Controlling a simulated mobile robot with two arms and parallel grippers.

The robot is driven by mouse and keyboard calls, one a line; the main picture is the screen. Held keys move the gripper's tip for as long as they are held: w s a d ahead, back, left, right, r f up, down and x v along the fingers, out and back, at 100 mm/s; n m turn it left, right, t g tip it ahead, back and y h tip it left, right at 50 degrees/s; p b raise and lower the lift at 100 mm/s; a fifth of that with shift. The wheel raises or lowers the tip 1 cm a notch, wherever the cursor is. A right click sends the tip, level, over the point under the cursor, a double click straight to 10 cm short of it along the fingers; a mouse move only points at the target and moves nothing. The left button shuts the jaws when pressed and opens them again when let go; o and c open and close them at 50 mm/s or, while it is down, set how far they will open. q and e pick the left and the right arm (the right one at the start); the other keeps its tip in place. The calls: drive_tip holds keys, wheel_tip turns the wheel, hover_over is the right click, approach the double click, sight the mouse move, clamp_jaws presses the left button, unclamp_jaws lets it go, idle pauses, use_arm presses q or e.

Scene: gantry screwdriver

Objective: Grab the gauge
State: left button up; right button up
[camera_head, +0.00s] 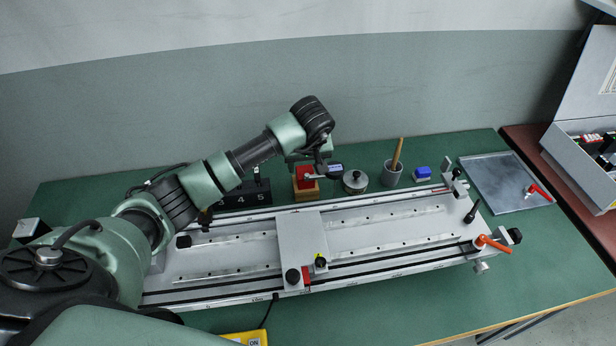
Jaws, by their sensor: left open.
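A red piece (303,174), which may be the gauge, stands in a small wooden block (308,194) behind the long metal rail fixture. My left arm reaches in from the left, and its open gripper (320,173) points down just at the right of the red piece. The dark wrist hides part of the space there, and I cannot tell whether the fingers touch the red piece. My right gripper is not in view.
The rail fixture (390,236) with a sliding plate (303,240) fills the table's middle. Behind it stand a black numbered block (247,196), a round metal pot (355,183), a grey cup (391,175) and a blue block (423,173). A metal plate (490,184) lies at right.

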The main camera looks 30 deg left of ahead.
sight(305, 172)
use_arm(q)
drive_tip(key=x, duration=0.2)
drive_tip(key=p+x, duration=0.1)
drive_tip(key=shift+d+f, duration=0.25)
drive_tip(key=shift+f, duration=0.25)
drive_tip(key=shift+w+a+f, duration=0.1)
drive_tip(key=shift+w+f, duration=0.05)
drive_tip(key=shift+f, duration=0.25)
clamp_jaws()
drive_tip(key=shift+r, duration=0.1)
